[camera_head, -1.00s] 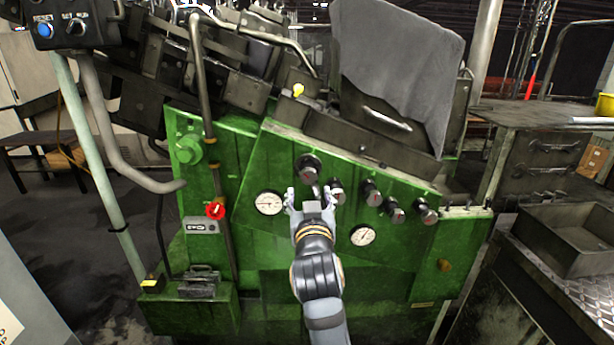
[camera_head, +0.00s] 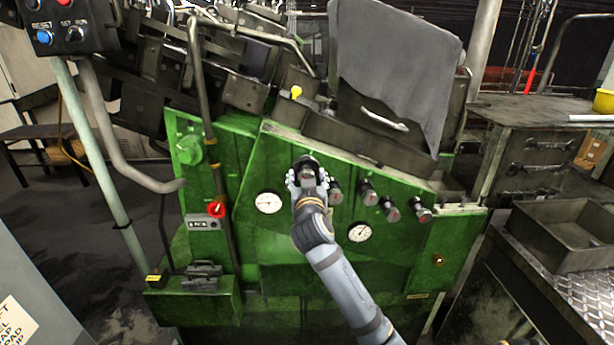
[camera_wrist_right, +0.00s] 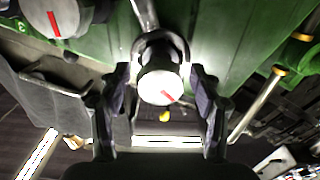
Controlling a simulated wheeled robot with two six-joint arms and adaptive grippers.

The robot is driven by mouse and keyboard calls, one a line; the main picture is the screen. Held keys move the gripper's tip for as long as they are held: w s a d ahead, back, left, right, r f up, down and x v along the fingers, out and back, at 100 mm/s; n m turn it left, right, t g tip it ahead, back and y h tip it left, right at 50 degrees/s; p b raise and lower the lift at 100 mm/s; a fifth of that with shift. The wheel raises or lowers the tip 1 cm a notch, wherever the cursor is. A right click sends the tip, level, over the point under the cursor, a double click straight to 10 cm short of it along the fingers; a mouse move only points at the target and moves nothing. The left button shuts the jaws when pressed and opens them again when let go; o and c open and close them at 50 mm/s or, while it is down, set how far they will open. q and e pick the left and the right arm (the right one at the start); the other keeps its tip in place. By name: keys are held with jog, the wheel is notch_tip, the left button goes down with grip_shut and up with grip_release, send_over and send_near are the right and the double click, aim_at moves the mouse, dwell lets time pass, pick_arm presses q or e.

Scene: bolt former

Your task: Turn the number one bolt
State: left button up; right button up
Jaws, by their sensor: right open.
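A row of several dark knob-like bolts runs across the sloped green panel. The leftmost bolt (camera_head: 307,163) is at the upper left of the row. My right gripper (camera_head: 307,178) is at this bolt and covers its lower part. In the right wrist view, the bolt's pale round face (camera_wrist_right: 160,88) carries a slanted red mark. The open fingers of the right gripper (camera_wrist_right: 160,78) stand on either side of it, with a visible gap on each side. A neighbouring bolt (camera_wrist_right: 52,18) with a red mark shows at the upper left there. My left gripper is out of view.
The second bolt (camera_head: 335,192) is close to the right of my gripper. Two white gauges (camera_head: 268,203) (camera_head: 360,232) sit lower on the panel. A red knob (camera_head: 217,209) and a vertical pipe (camera_head: 207,100) are to the left. A grey cloth (camera_head: 400,60) hangs above.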

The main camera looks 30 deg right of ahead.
jog(key=c, duration=1.2)
jog(key=shift+o, duration=0.2)
jog(key=n+p, duration=0.1)
jog(key=n, duration=0.3)
jog(key=shift+p, duration=0.35)
jog(key=shift+n+p, duration=0.65)
jog(key=shift+n, duration=0.95)
jog(key=o, duration=1.2)
jog(key=shift+c, duration=0.2)
